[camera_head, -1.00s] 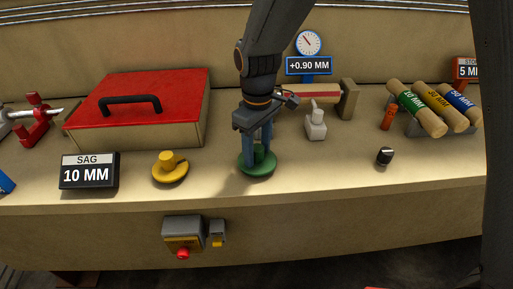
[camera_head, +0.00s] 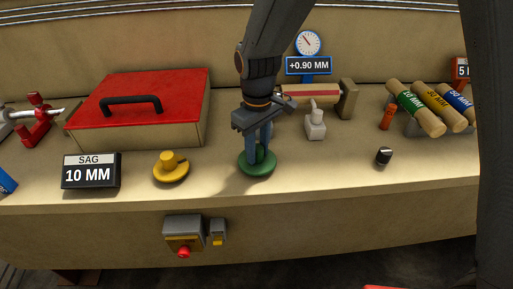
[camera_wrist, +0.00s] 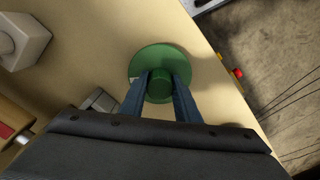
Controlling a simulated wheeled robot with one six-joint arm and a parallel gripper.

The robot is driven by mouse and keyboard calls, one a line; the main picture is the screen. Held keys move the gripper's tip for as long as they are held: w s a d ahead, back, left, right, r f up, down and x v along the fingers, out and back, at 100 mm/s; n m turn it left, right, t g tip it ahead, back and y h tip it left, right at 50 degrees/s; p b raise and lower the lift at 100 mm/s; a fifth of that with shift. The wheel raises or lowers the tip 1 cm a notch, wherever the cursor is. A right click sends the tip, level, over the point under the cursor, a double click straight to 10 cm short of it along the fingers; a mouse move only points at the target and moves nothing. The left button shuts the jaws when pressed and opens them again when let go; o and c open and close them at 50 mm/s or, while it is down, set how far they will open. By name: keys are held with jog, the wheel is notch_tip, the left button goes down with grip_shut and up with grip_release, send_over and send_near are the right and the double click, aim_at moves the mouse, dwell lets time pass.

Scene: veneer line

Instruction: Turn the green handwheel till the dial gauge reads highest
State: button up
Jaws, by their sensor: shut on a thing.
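The green handwheel (camera_head: 258,170) lies flat on the bench, a round disc with a raised knob in the middle. My gripper (camera_head: 259,152) points down from above and is shut on the handwheel's knob. In the wrist view the two blue fingers of my gripper (camera_wrist: 160,88) stand on either side of the knob of the green handwheel (camera_wrist: 159,54). The dial gauge (camera_head: 308,43) stands at the back on a blue post, with a red needle pointing to the upper left. The blue display (camera_head: 308,66) under it reads +0.90 MM.
A yellow handwheel (camera_head: 171,171) sits left of the green one. A black knob (camera_head: 384,156) is at right. A SAG sign (camera_head: 91,172) reads 10 MM. A control box (camera_head: 183,229) hangs on the front.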

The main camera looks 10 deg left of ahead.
aim_at(257, 148)
jog(key=shift+m+p, duration=1.05)
jog(key=shift+m, duration=1.15)
jog(key=o, duration=1)
jog(key=shift+o, duration=0.2)
jog(key=shift+r+b, duration=0.9)
jog(key=shift+r, duration=3.05)
